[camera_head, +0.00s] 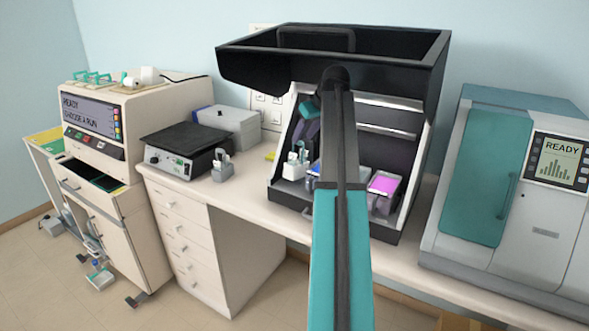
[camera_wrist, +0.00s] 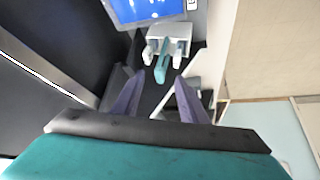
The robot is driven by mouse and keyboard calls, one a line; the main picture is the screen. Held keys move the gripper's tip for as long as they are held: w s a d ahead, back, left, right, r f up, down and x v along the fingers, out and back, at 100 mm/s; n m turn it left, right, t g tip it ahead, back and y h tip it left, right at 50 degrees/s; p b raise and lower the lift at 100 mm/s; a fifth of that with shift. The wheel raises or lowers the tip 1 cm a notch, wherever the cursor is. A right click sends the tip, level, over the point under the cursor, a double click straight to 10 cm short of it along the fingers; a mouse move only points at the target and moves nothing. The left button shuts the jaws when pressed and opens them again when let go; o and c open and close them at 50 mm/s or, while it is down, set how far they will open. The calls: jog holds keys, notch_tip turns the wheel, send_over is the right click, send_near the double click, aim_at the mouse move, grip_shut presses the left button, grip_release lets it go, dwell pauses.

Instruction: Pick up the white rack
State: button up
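The white rack (camera_wrist: 182,45) with a teal upright handle (camera_wrist: 163,64) stands ahead of my gripper (camera_wrist: 154,82) in the wrist view. My gripper's two purple fingers are spread apart with nothing between them. The handle stands beyond the fingertips, roughly in line with the gap. In the head view the white rack (camera_head: 293,170) is inside the open black staining station (camera_head: 292,82), at its left front. My gripper (camera_head: 306,132) is above it, partly hidden by my arm.
A blue-filled tray (camera_wrist: 145,10) lies beyond the rack, and a pink-filled tray (camera_head: 384,185) is at the station's right. A small grey holder (camera_head: 222,173) stands on the counter (camera_head: 250,195) to the left. A teal-doored machine (camera_head: 480,175) stands at right. The station's walls and hood surround the arm.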

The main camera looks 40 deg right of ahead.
jog(key=shift+p+x, duration=0.3)
jog(key=shift+x, duration=1.15)
jog(key=shift+c, duration=0.3)
grip_shut()
